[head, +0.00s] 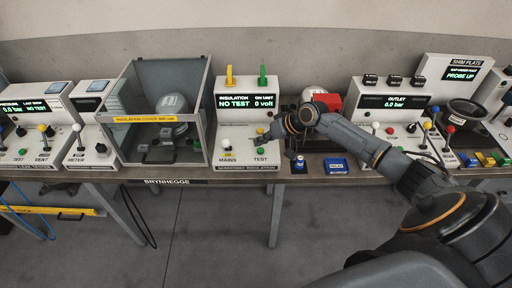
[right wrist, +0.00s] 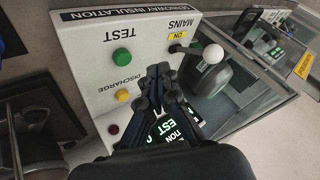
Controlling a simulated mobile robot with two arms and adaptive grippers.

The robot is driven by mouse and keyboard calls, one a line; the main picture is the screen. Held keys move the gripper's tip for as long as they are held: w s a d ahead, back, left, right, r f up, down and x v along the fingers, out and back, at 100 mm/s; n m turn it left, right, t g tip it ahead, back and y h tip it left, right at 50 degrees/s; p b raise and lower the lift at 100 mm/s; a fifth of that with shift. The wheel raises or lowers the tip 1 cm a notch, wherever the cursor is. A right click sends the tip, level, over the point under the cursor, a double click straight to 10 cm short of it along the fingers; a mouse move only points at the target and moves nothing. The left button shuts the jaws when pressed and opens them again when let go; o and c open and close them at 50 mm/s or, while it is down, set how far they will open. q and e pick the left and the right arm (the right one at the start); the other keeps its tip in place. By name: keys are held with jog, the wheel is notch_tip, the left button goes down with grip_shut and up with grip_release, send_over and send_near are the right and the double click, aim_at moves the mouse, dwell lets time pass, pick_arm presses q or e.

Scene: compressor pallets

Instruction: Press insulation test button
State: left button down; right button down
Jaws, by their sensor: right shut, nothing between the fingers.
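The insulation tester (head: 246,100) stands in the middle of the bench in the head view; its display reads "INSULATION NO TEST" and "ON UNIT 0 volt". Its green TEST button (head: 260,151) is on the sloped front panel, and the same green button (right wrist: 122,57) shows upside down in the right wrist view. My right gripper (right wrist: 160,70) is shut and empty over the panel, to the right of the green button in that view. In the head view the right gripper (head: 267,136) is just above the button. Contact with the button is not visible. My left gripper is not in view.
A yellow DISCHARGE button (right wrist: 122,95), a dark red lamp (right wrist: 113,128) and the white-knobbed MAINS lever (right wrist: 212,54) share the panel. A clear-walled enclosure (head: 155,120) stands left of the tester. A blue tray (head: 336,165) and the outlet unit (head: 390,103) are to the right.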

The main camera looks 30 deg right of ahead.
jog(key=shift+m+t, duration=0.4)
jog(key=r, duration=0.1)
jog(key=w+d+r, duration=0.1)
jog(key=r, duration=0.1)
jog(key=w+d+r, duration=0.1)
jog(key=r, duration=0.1)
jog(key=shift+d, duration=0.15)
jog(key=shift+f, duration=0.15)
jog(key=b, duration=0.6)
send_over(263, 150)
notch_tip(263, 150, down, 8)
jog(key=shift+r, duration=0.2)
jog(key=shift+f+b, duration=0.4)
jog(key=shift+f, duration=0.05)
